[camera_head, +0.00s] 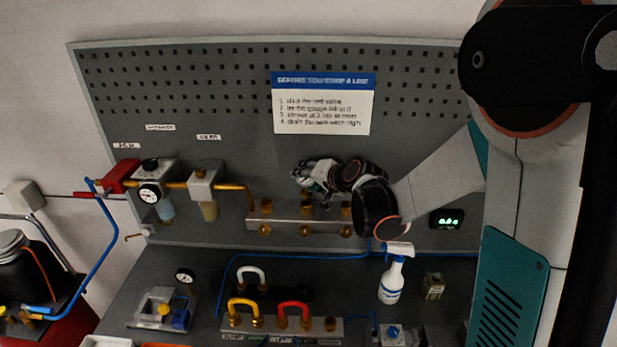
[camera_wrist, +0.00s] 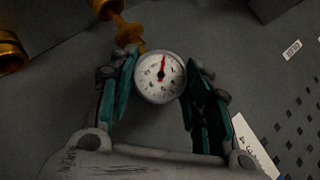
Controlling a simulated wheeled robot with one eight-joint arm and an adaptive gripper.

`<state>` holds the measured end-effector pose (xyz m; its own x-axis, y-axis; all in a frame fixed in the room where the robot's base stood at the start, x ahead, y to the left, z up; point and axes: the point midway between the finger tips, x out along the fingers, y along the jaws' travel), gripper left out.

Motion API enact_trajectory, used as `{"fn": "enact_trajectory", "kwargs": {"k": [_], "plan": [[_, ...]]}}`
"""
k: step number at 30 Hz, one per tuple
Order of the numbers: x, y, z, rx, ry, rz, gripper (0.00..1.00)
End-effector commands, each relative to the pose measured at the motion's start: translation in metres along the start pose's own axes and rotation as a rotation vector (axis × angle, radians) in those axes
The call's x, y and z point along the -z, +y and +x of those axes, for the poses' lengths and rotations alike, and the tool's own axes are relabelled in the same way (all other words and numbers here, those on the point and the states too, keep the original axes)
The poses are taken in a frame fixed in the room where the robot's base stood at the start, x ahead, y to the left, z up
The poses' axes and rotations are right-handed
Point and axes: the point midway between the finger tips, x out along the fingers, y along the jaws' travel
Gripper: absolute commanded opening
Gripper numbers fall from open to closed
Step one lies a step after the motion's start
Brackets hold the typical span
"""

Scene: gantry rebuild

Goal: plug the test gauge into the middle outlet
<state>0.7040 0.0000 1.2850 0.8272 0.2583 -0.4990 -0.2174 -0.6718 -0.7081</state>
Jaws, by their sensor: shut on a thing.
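The test gauge (camera_wrist: 161,77) has a round white dial with a red needle. It sits between the teal finger pads of my gripper (camera_wrist: 158,90), which is shut on it. In the wrist view a brass fitting (camera_wrist: 128,32) lies just beyond the gauge, toward the upper left; I cannot tell whether the two are joined. In the head view my gripper (camera_head: 312,177) is just above the middle of the silver manifold (camera_head: 285,222), which has brass fittings along its top and front. The middle outlet (camera_head: 306,207) is below my gripper. The gauge cannot be made out there.
A red valve (camera_head: 122,176), a regulator with its own gauge (camera_head: 149,194) and brass pipe lead to the manifold from the left. A spray bottle (camera_head: 392,276) stands below my forearm.

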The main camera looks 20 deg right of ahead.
Motion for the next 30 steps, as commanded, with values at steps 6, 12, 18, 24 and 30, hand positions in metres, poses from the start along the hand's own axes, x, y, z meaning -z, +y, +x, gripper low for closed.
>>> {"fn": "enact_trajectory", "kwargs": {"k": [6,12,18,24,30], "plan": [[0.001,-0.001,-0.001,0.000,0.000,0.000,0.17],[-0.001,0.001,0.001,0.000,0.000,0.000,0.17],[-0.009,0.013,0.009,0.000,0.000,0.000,0.17],[-0.016,0.023,0.016,0.000,0.000,0.000,0.17],[-0.015,0.021,0.015,0.000,0.000,0.000,0.17]]}}
